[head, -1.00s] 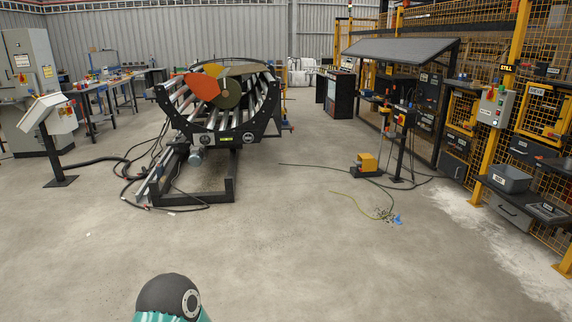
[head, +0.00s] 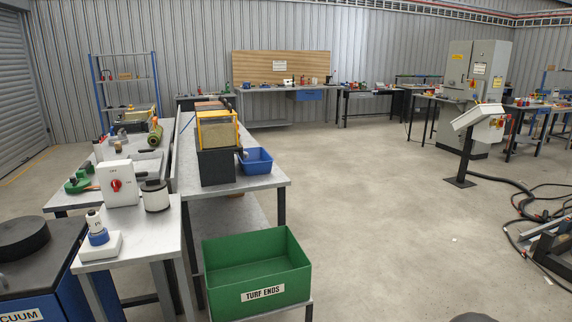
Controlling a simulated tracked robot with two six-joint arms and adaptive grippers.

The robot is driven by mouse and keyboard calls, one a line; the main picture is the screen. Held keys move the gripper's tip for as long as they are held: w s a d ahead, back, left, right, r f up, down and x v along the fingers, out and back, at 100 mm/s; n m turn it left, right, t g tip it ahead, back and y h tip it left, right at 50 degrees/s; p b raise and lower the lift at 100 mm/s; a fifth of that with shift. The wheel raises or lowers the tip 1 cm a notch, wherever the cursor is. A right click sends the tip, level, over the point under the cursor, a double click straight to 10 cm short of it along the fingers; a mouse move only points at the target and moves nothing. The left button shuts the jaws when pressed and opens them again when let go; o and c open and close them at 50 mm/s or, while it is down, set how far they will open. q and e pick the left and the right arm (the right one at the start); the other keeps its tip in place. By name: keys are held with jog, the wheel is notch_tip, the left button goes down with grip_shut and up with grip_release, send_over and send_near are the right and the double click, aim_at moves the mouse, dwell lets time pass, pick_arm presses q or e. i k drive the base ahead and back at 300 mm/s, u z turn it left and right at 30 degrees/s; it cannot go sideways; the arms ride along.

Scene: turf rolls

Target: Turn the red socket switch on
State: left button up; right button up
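A white box (head: 121,183) with a round red rotary switch (head: 116,185) on its front stands on a small grey table at the left. It looks like the red socket switch; small marks sit around the knob, too small to read, so its setting cannot be told. A white base with a blue and white plug-like piece (head: 98,236) stands in front of it. A white and dark cylinder (head: 155,195) stands just right of the box. Neither of my grippers is in view.
A green bin marked TURF ENDS (head: 258,275) stands in front of a grey bench (head: 255,181) with a blue tray (head: 256,161). A blue vacuum unit (head: 40,270) is at the lower left. Open floor (head: 385,210) lies right of the bin; hoses (head: 520,200) lie far right.

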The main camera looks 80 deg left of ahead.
aim_at(116, 184)
jog(key=z, duration=1.6)
jog(key=i, duration=0.1)
jog(key=u, duration=2.45)
jog(key=i, duration=0.2)
jog(key=u, duration=1.8)
jog(key=i, duration=0.2)
jog(key=u, duration=1.7)
jog(key=k, duration=0.5)
jog(key=u, duration=0.45)
jog(key=i, duration=1.6)
jog(key=z, duration=0.45)
